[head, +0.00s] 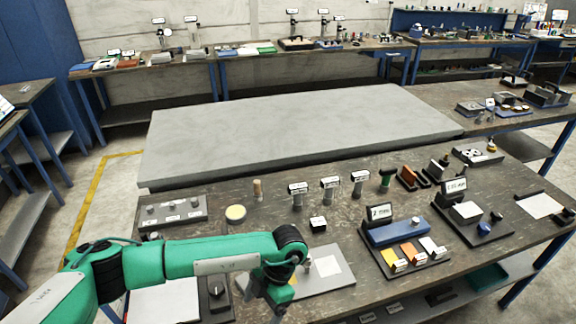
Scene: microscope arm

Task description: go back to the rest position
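My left arm, green with dark joints, reaches in from the lower left across the near part of the workbench (340,225). My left gripper (277,306) points down near the bottom edge of the head view, over or beside a light grey plate (335,270). Its fingers are small, dark and partly cut off, so I cannot tell whether they are open or shut or hold anything. My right arm and gripper are not in view.
A grey block with knobs (171,215) and a round yellowish disc (236,213) lie behind my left arm. Small labelled posts (330,190) stand mid-bench. A blue block (396,232) and coloured tags are to the right. A large grey slab (290,130) is behind.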

